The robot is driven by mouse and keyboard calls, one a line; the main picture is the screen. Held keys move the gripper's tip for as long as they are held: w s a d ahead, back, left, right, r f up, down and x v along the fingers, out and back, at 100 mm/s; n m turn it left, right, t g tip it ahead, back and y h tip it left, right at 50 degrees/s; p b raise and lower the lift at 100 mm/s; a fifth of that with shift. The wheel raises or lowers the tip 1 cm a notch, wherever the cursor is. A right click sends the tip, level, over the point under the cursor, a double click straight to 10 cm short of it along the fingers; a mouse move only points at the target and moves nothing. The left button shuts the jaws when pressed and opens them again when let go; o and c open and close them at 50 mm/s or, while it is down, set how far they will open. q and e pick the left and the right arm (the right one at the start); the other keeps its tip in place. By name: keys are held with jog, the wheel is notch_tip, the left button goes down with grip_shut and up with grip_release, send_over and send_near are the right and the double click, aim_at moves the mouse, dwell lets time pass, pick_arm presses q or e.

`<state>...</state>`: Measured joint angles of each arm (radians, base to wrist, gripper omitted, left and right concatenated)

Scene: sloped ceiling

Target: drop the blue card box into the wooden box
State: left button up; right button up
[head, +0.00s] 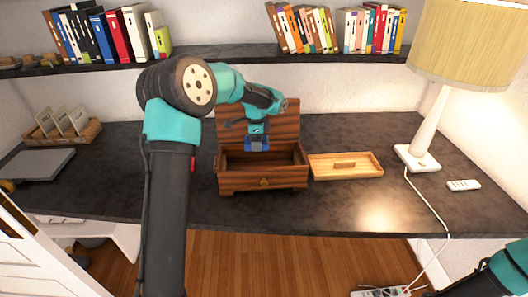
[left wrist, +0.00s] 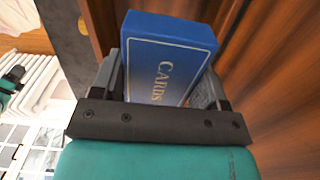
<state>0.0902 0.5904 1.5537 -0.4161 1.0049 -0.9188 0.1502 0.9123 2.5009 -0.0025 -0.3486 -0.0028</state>
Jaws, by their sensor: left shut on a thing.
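The wooden box (head: 262,178) stands on the dark desk with its lid (head: 285,122) raised at the back. My left gripper (head: 257,142) is over the opening of the wooden box. It is shut on the blue card box (head: 257,147), which shows only as a small blue patch under the gripper in the head view. In the left wrist view the blue card box (left wrist: 167,62), lettered "CARDS", is tilted between the two fingers of my left gripper (left wrist: 165,88). My right gripper is out of view; only part of that arm shows at the lower right.
A shallow wooden tray (head: 345,165) lies right of the wooden box. A lamp (head: 418,158) and a remote (head: 463,185) stand farther right. A laptop (head: 38,164) and a card holder (head: 68,130) are at the left. A bookshelf (head: 220,55) runs above the desk (head: 340,212).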

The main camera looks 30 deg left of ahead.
pick_arm(q)
jog(key=shift+f, duration=2.4)
jog(key=o, duration=1.1)
notch_tip(320, 180, up, 18)
jog(key=shift+f, duration=0.25)
